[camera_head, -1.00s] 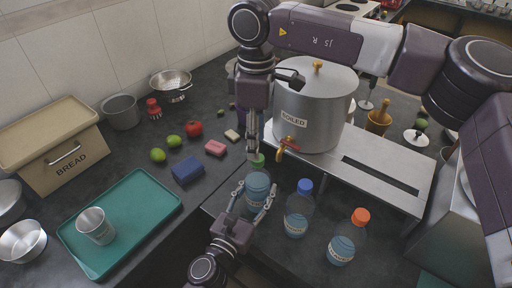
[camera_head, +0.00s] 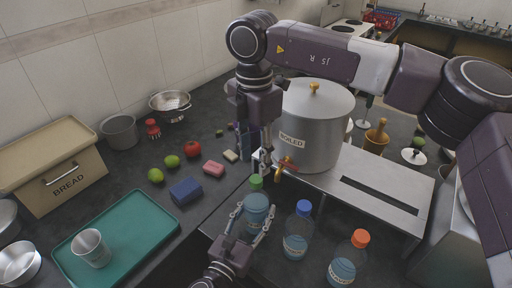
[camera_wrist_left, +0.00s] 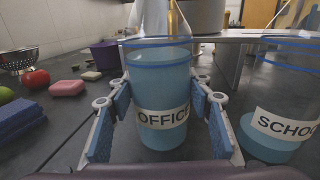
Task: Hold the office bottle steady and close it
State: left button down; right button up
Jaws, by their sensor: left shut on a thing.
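The office bottle (camera_head: 256,208) stands upright at the counter's front, with blue liquid and a green cap (camera_head: 256,182) at its top. In the left wrist view the OFFICE label on the bottle (camera_wrist_left: 163,95) faces me. My left gripper (camera_head: 252,222) is shut around the bottle, one finger on each side; in the left wrist view it (camera_wrist_left: 160,105) frames the bottle. My right gripper (camera_head: 266,170) points down just beside and above the green cap, on its right in the head view. Its fingers are seen narrowly, so their opening and any contact with the cap are unclear.
A bottle with a blue cap (camera_head: 297,235) and one with an orange cap (camera_head: 349,258) stand to the right. A large pot (camera_head: 312,125) with a tap (camera_head: 284,168) stands close behind on a metal stand (camera_head: 395,200). A green tray (camera_head: 125,235) lies left.

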aim_at(256, 178)
jog(key=n, duration=0.3)
jog(key=shift+r, duration=0.2)
jog(key=n, duration=0.5)
jog(key=shift+r, duration=0.2)
jog(key=n, duration=0.7)
jog(key=shift+d+r, duration=0.1)
jog(key=shift+r, duration=0.15)
jog(key=n, duration=0.3)
jog(key=shift+r, duration=0.15)
jog(key=n, duration=0.5)
jog(key=shift+r, duration=0.2)
jog(key=n, duration=0.6)
jog(key=shift+d+r+n, duration=0.1)
jog(key=shift+r+n, duration=0.15)
jog(key=shift+n, duration=0.15)
jog(key=shift+f, duration=0.1)
jog(key=shift+f, duration=3.95)
